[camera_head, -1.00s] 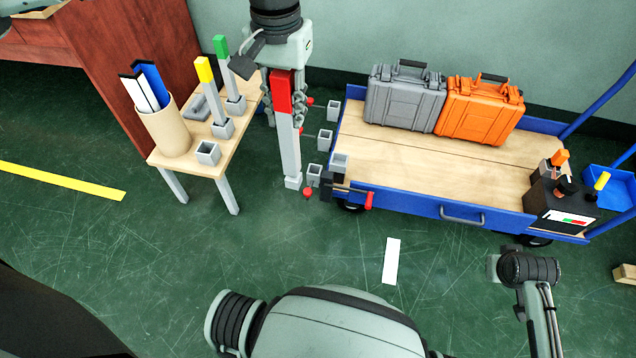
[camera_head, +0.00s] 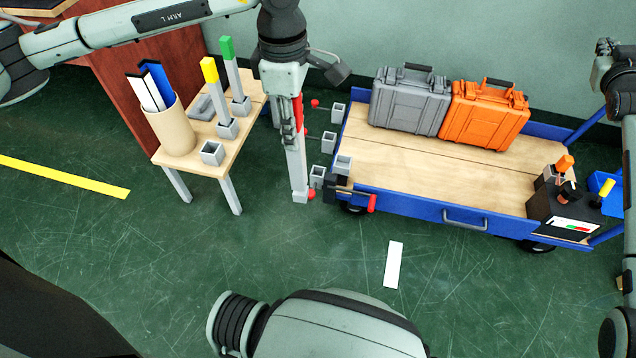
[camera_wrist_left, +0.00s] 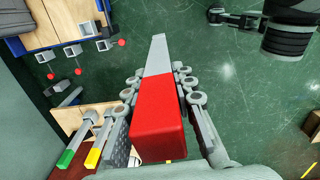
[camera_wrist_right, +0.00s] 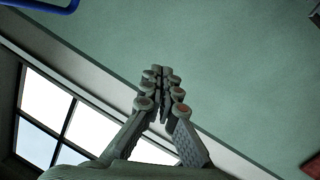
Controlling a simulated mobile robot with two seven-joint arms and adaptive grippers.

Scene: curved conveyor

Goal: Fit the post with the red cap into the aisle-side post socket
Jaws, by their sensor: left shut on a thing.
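My left gripper (camera_head: 294,132) is shut on the post with the red cap (camera_head: 298,172), which hangs upright between the small table and the cart's left end. In the left wrist view, the fingers lie on both sides of the red cap (camera_wrist_left: 157,118) and the grey shaft (camera_wrist_left: 157,55) extends beyond. Several square grey sockets line the cart's left end; the nearest ones are an outer socket (camera_head: 317,177) and one at the front corner (camera_head: 343,165). The post's lower end is beside them, outside any socket. My right gripper (camera_wrist_right: 161,78) is shut and empty in the right wrist view.
The blue cart (camera_head: 400,204) carries a grey case (camera_head: 408,105) and an orange case (camera_head: 485,113). The small table (camera_head: 232,165) holds yellow-capped (camera_head: 209,70) and green-capped (camera_head: 227,48) posts, an empty socket (camera_head: 212,153) and a bin (camera_head: 170,128). The near floor is clear.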

